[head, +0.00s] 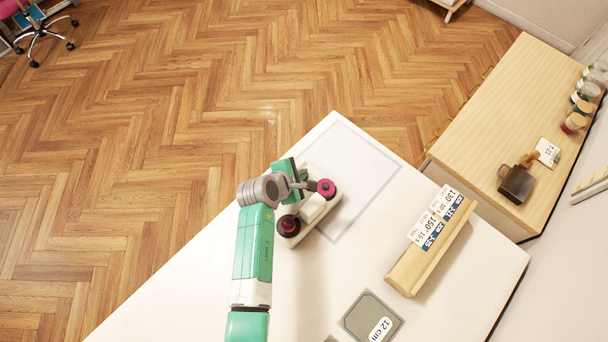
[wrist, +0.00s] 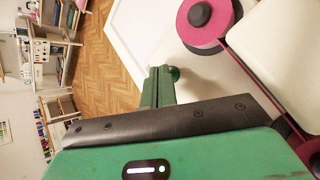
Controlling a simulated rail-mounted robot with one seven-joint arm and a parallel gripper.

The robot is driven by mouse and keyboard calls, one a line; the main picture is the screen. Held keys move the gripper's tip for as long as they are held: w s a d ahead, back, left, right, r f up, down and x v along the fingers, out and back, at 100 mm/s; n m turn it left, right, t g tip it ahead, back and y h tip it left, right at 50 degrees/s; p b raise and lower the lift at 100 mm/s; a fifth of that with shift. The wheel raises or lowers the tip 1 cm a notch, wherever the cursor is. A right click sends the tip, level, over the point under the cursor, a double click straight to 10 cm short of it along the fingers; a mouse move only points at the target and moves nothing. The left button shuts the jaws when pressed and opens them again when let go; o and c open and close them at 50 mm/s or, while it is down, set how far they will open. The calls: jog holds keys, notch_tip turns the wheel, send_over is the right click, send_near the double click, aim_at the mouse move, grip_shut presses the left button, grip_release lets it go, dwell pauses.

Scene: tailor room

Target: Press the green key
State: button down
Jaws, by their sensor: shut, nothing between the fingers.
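A cream device (head: 312,212) with two pink-red spools lies on the white table. One of its spools (wrist: 208,20) and the cream body (wrist: 285,45) show large at the upper right of the wrist view. My green gripper (head: 287,176) is at the device's upper left edge in the head view and covers part of it. In the wrist view its fingers (wrist: 158,82) are shut and empty, left of the spool. A small dark green rounded thing (wrist: 174,74) shows just beside the fingertips; I cannot tell whether it is the green key or whether they touch.
The white table (head: 240,290) has a thin outlined rectangle (head: 385,165) on it. A wooden counter (head: 500,110) with jars stands beyond.

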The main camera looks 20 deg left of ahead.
dwell(0.6)
jog(key=shift+r+p, duration=0.4)
jog(key=shift+p, duration=0.25)
notch_tip(320, 180, up, 6)
jog(key=p, duration=0.6)
dwell(0.4)
